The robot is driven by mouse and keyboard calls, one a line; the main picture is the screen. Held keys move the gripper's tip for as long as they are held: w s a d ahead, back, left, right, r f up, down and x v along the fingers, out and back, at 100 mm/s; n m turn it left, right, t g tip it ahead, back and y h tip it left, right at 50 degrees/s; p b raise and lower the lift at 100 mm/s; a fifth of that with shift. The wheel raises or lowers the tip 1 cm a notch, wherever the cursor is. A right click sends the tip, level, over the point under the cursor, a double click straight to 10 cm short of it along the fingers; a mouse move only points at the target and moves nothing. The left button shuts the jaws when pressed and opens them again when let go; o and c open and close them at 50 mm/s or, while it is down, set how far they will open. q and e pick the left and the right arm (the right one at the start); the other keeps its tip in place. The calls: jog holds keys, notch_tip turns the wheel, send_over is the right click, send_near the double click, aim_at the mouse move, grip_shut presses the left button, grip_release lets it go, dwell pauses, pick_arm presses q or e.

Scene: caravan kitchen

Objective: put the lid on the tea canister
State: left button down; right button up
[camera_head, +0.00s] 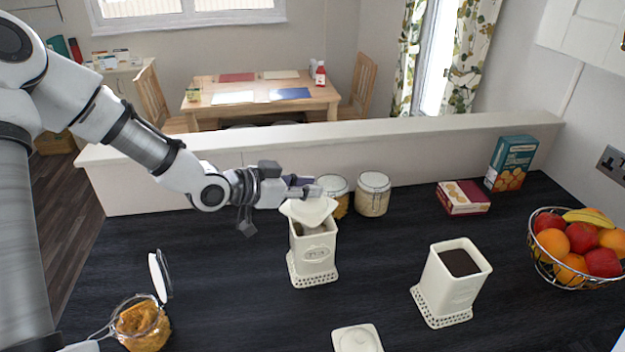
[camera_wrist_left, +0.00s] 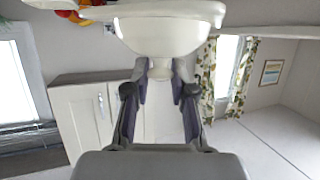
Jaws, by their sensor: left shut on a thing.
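The tea canister (camera_head: 313,262) is a cream, square, tapered canister with an oval label and pierced base, upright on the dark counter. Its cream lid (camera_head: 307,211) is over its mouth and looks slightly tilted. Part of the opening shows below the lid's front edge, and I cannot tell whether lid and rim touch. My left gripper (camera_head: 305,190) is shut on the lid's knob. My right gripper is not in view.
A second cream canister (camera_head: 440,288) stands open with dark contents to the right; another lid (camera_head: 357,339) lies at the front edge. Two glass jars (camera_head: 373,194) stand behind. An open clip jar (camera_head: 143,325), a fruit basket (camera_head: 575,265) and boxes (camera_head: 463,197) are around.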

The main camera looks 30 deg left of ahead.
aim_at(299, 199)
pick_arm(q)
jog(key=w+f, duration=0.1)
jog(key=w+f+b, duration=0.1)
jog(key=f, duration=0.1)
jog(key=w+f+b, duration=0.1)
jog(key=f, duration=0.1)
jog(key=shift+a, duration=0.3)
jog(key=shift+d, duration=0.1)
jog(key=shift+s+d+r, duration=0.1)
jog(key=shift+s+r, duration=0.4)
jog(key=shift+s, duration=0.25)
jog(key=shift+w+f, duration=0.25)
jog(key=shift+w, duration=0.2)
jog(key=shift+s+r, duration=0.15)
jog(key=shift+s, duration=0.3)
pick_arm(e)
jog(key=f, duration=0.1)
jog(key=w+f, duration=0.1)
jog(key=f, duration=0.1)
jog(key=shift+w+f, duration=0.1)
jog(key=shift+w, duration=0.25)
pick_arm(q)
jog(key=shift+w, duration=0.15)
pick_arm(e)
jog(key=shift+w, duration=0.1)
